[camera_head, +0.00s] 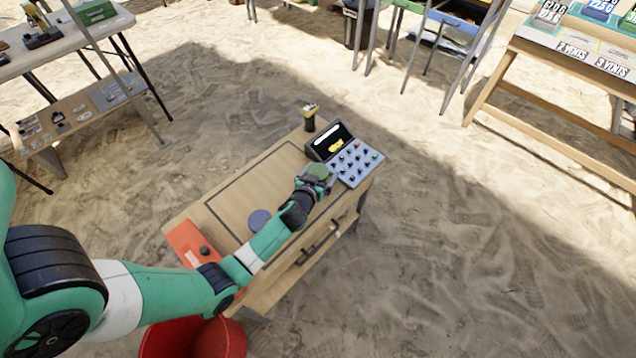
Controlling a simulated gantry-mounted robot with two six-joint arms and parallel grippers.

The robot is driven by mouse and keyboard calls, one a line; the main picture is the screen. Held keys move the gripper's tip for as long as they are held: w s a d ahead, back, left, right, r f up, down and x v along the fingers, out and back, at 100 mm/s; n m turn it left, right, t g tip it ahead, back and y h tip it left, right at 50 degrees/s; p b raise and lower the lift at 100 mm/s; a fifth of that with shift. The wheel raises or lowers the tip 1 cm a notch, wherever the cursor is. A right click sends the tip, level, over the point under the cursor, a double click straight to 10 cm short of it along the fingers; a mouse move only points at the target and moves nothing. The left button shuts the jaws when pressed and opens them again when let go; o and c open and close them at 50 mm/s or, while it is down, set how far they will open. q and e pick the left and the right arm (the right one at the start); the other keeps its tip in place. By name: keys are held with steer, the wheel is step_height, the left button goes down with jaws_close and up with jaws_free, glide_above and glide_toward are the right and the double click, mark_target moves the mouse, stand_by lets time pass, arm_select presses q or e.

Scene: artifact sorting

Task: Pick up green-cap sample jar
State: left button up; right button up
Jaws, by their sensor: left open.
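My left arm reaches in from the lower left across a small wooden table (262,172). My left gripper (317,178) is at the table's right part, low over the front edge of the grey keypad device. A rounded green top (319,171), which looks like the cap of the green-cap sample jar, shows right at the gripper's fingers. The jar's body is hidden by the gripper, and I cannot tell whether the fingers touch it. The gripper is open. My right gripper is not in view.
A keypad console (357,162) with a dark screen sits at the table's right end, beside a black-and-yellow object (310,117). A purple-grey disc (259,219) and an orange-red panel (193,245) lie to the left. A red bin (193,338) stands below.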

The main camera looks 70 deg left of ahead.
mark_target(319, 168)
arm_select(q)
jaws_close()
steer(key=shift+r+p, duration=0.45)
step_height(319, 168, up, 3)
steer(key=shift+f+p, duration=0.1)
steer(key=shift+p, duration=1)
steer(key=d+r+p, duration=0.1)
steer(key=r, duration=0.1)
steer(key=s+d+r+p, duration=0.1)
steer(key=d+r+p, duration=0.1)
steer(key=s+d+r+p, duration=0.1)
steer(key=d+r, duration=0.1)
steer(key=shift+s+r, duration=0.25)
steer(key=shift+r, duration=0.05)
steer(key=s+d+r+p, duration=0.1)
steer(key=s+d+r, duration=0.1)
steer(key=s+d, duration=0.2)
steer(key=d, duration=0.3)
steer(key=shift+d+r+p, duration=0.3)
steer(key=shift+r+p, duration=0.05)
